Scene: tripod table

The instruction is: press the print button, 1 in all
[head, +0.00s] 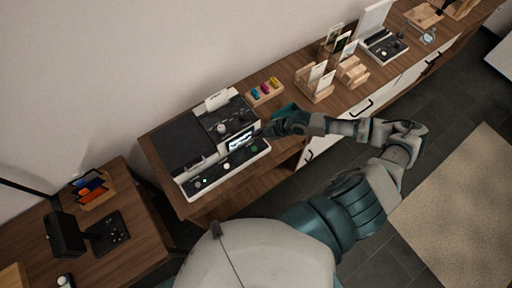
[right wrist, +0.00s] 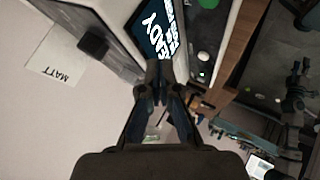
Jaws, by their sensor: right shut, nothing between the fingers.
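The printer (head: 183,143) is a dark and white machine on the wooden cabinet, with a lit screen (head: 240,140) and a front strip of small round buttons (head: 226,166). I cannot read which one is the print button. Contact cannot be told. My left gripper is not in view.
A wooden holder with coloured pieces (head: 265,92) stands behind my right gripper. Wooden card stands (head: 314,82) and another small device (head: 383,46) are farther right on the cabinet. A lower table (head: 125,245) with a black device is at left.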

